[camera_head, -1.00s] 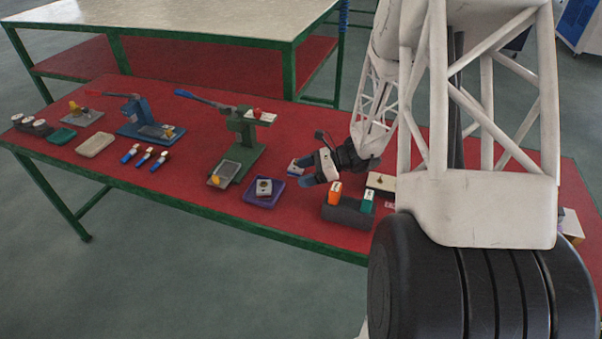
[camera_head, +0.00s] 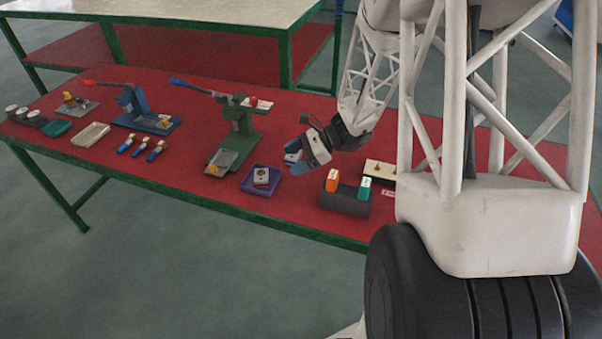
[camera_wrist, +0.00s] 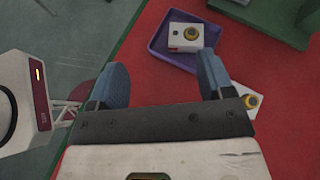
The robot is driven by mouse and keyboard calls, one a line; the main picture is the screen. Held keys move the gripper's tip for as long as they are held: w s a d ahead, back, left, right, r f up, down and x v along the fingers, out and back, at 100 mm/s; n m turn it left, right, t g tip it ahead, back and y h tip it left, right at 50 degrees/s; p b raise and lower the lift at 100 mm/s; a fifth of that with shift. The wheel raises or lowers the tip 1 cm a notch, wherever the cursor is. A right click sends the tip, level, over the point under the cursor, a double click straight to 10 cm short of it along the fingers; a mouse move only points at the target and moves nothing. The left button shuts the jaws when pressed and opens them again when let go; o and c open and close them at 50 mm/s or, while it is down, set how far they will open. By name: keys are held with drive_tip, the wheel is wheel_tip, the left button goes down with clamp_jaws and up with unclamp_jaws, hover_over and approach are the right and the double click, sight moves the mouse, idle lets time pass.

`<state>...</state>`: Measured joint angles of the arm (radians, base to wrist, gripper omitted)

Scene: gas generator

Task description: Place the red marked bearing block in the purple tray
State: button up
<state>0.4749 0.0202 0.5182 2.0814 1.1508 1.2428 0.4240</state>
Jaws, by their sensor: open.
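The purple tray (camera_head: 249,188) lies on the red table; its rim also shows in the wrist view (camera_wrist: 163,55). A pale bearing block (camera_head: 261,176) with a round bore rests inside it. In the wrist view this block (camera_wrist: 184,36) seems to carry a small reddish mark. A second pale block (camera_wrist: 250,101) with a yellow ring lies on the table outside the tray, partly hidden by my right finger. My gripper (camera_head: 298,158) is open and empty, right of the tray in the head view. In the wrist view its fingertips (camera_wrist: 163,76) are apart, short of the tray.
A dark holder (camera_head: 345,200) with orange and green-topped items stands right of the tray. A green lever press (camera_head: 235,140) stands behind left. Blue-handled items (camera_head: 141,146) and a blue press (camera_head: 140,118) are farther left. Bare red tabletop surrounds the tray.

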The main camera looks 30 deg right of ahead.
drive_tip(key=s+a+r+n+h, duration=0.3)
drive_tip(key=s+r+n+h, duration=0.1)
drive_tip(key=s+r+n, duration=0.2)
drive_tip(key=s+a+r+n+h, duration=0.4)
drive_tip(key=s+r+n, duration=0.3)
drive_tip(key=s, duration=0.4)
drive_tip(key=s+a+r+n+h, duration=0.4)
drive_tip(key=s+r+n, duration=0.2)
drive_tip(key=s+r, duration=0.2)
drive_tip(key=shift+s+r+n+g, duration=0.15)
drive_tip(key=shift+s+n+g, duration=0.15)
drive_tip(key=shift+s+g, duration=0.15)
